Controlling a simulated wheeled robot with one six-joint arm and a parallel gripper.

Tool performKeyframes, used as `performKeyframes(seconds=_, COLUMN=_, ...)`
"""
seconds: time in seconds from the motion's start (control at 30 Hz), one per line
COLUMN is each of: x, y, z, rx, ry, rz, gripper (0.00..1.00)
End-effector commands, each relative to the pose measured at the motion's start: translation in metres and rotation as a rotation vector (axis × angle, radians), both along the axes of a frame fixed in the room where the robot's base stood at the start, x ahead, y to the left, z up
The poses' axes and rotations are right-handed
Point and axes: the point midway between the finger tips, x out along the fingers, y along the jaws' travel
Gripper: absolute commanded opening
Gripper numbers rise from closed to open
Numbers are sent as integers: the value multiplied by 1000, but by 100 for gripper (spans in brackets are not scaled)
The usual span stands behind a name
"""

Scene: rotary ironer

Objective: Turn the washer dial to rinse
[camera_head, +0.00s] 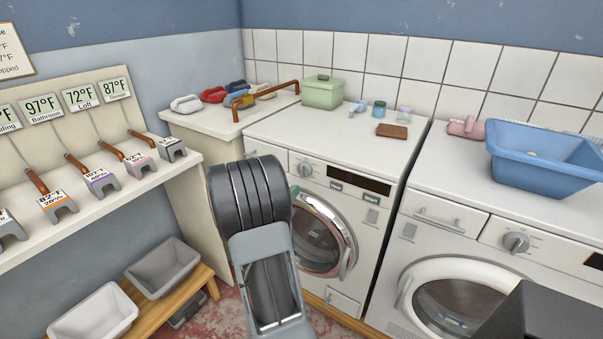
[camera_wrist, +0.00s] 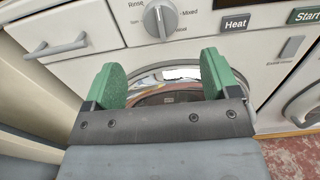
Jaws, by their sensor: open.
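The washer dial (camera_wrist: 160,18) is a round grey knob on a white panel, at the top middle of the wrist view. "Rinse" is printed at its upper left, "Mixed" at its right and another word at its lower right. I cannot tell where its pointer sits. In the head view the dial (camera_head: 302,168) is on the left machine's front. My gripper (camera_wrist: 163,70) is open, with two green fingers spread apart and nothing between them. In the wrist view they appear below the dial, one to each side, not touching it. My arm mostly hides the gripper in the head view.
The washer's Heat button (camera_wrist: 235,23) and Start button (camera_wrist: 305,16) are right of the dial. A drawer handle (camera_wrist: 57,46) juts out at left. The round chrome door (camera_head: 325,235) is below. A second machine (camera_head: 450,240) with its own dial (camera_head: 515,243) stands at right.

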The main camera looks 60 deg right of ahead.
Motion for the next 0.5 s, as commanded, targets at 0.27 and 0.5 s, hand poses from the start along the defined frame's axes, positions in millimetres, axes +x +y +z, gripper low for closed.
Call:
performKeyframes(seconds=0.27, x=-2, y=-56, z=0, rx=1, ry=-2, rz=-4, gripper=81)
performKeyframes(seconds=0.5, x=-1, y=-91, z=0, rx=1, ry=-2, rz=-3, gripper=81)
